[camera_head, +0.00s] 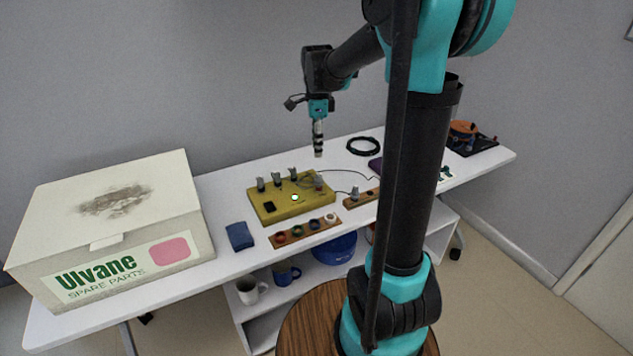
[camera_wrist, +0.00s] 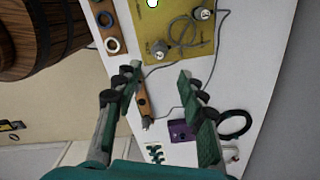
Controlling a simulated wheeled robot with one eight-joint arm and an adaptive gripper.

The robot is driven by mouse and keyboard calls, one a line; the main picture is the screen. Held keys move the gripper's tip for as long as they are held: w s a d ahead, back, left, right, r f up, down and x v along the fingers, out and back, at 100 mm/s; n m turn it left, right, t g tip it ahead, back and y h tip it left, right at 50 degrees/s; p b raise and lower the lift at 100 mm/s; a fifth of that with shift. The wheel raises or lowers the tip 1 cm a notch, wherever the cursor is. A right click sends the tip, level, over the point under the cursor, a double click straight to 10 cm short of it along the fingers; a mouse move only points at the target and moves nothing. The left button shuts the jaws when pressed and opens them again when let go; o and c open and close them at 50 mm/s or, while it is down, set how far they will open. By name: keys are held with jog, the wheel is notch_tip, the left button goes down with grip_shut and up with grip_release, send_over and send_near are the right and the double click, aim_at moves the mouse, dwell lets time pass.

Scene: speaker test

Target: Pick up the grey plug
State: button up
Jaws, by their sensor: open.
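Several grey plugs stand on the yellow board (camera_head: 262,212); one of these grey plugs (camera_head: 277,180) is in its back row. Another grey plug (camera_head: 355,193) is at the small wooden strip (camera_head: 362,200) to the right of the board. In the wrist view, a grey plug (camera_wrist: 201,13) and a second grey plug (camera_wrist: 160,50) are on the board with a grey cable, and a grey plug (camera_wrist: 147,122) is at the strip's end.
A wooden strip with coloured rings (camera_head: 305,233) lies in front of the board, beside a blue block (camera_head: 239,236). A large box (camera_head: 110,225) stands at left. A black cable coil (camera_head: 363,146) and a purple device (camera_wrist: 180,131) lie beyond. Thin cables cross the white table.

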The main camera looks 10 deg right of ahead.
aim_at(319, 174)
notch_tip(319, 174, down, 8)
jog(key=shift+d+f, duration=0.15)
jog(key=shift+f, duration=1.2)
jog(key=shift+d+f, duration=0.1)
jog(key=shift+f, duration=1.25)
jog(key=c, duration=0.9)
notch_tip(319, 174, up, 20)
jog(key=shift+r, duration=2)
